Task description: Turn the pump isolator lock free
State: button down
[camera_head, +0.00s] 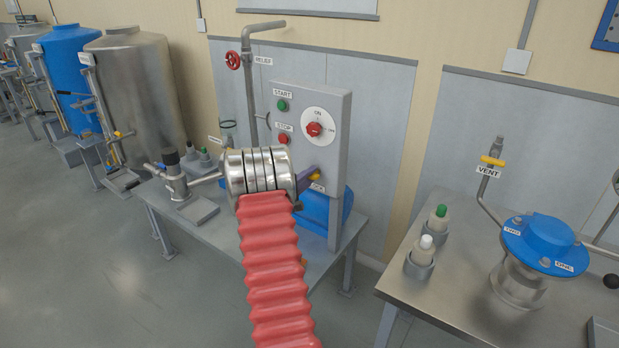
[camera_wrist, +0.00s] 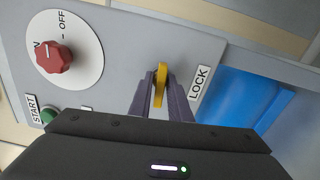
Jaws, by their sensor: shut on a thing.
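The pump isolator lock is a small yellow handle (camera_wrist: 160,84) beside the LOCK label (camera_wrist: 200,82) on the grey control panel (camera_head: 337,120). My gripper (camera_wrist: 160,95) is shut on the yellow handle, one purple-grey finger on each side of it. In the head view my gripper (camera_head: 312,178) reaches the lower part of the panel, and the yellow handle (camera_head: 316,176) shows at its tips. The red isolator knob (camera_wrist: 53,57) sits on a white dial marked ON and OFF. The knob also shows in the head view (camera_head: 314,129). My arm hides part of the panel's lower left.
Green START button (camera_head: 282,105) and red STOP button (camera_head: 283,139) are on the panel's left side. A blue pump body (camera_head: 335,212) is below. A red RELIEF wheel (camera_head: 233,60) stands behind. A steel table (camera_head: 455,297) with a blue-lidded vessel (camera_head: 540,243) stands right.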

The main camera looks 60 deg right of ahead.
jog(key=n, duration=0.3)
jog(key=shift+f+n, duration=0.2)
jog(key=shift+n, duration=0.2)
jog(key=n, duration=0.4)
jog(key=shift+n, duration=0.3)
jog(key=n, duration=0.4)
jog(key=shift+n, duration=0.3)
jog(key=n, duration=0.4)
jog(key=shift+a+f, duration=0.1)
jog(key=c, duration=2)
grip_release()
jog(key=shift+o, duration=0.8)
jog(key=shift+r, duration=0.2)
